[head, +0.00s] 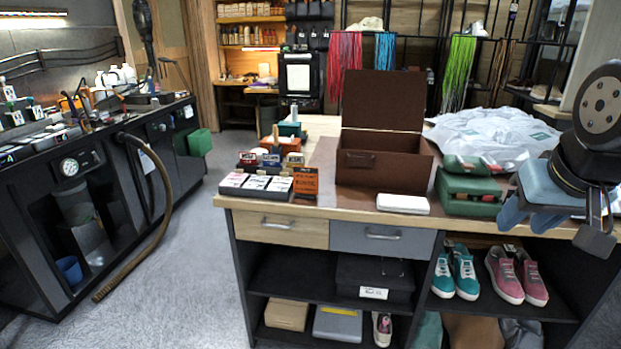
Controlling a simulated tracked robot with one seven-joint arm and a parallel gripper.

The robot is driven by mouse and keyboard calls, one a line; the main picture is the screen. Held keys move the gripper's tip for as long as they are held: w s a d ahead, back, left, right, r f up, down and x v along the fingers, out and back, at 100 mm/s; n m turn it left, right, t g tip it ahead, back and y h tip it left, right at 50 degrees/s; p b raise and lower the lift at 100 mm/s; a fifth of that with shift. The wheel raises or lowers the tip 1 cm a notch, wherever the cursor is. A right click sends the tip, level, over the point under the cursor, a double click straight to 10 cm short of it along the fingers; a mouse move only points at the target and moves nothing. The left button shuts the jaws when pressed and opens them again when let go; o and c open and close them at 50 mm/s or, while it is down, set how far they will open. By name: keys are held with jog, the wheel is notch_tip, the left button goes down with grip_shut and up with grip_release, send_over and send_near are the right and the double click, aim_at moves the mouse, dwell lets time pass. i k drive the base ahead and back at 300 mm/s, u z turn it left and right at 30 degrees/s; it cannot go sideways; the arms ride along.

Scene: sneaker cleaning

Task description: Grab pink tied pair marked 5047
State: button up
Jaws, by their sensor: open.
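A pair of pink sneakers (517,276) with light soles sits on the right shelf under the counter, toes toward me. The two shoes stand side by side. I cannot make out a number 5047 on them or whether their laces are tied together. My gripper (553,217) hangs at the right edge, in front of the counter's right end in the picture. It is open with nothing seen between its blue-grey fingers. In the picture it is above and to the right of the pink pair, apart from it.
Teal sneakers (455,272) stand left of the pink pair on the same shelf. The countertop (330,208) overhangs the shelf. On it are an open brown box (382,172), a green case (468,190) and grey plastic wrapping (500,132).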

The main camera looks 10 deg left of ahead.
aim_at(515, 278)
jog(key=z, duration=0.9)
jog(key=i, duration=0.1)
jog(key=u, duration=2.75)
jog(key=k, duration=1.3)
jog(key=z, duration=1.4)
jog(key=i, duration=0.25)
jog(key=z, duration=0.5)
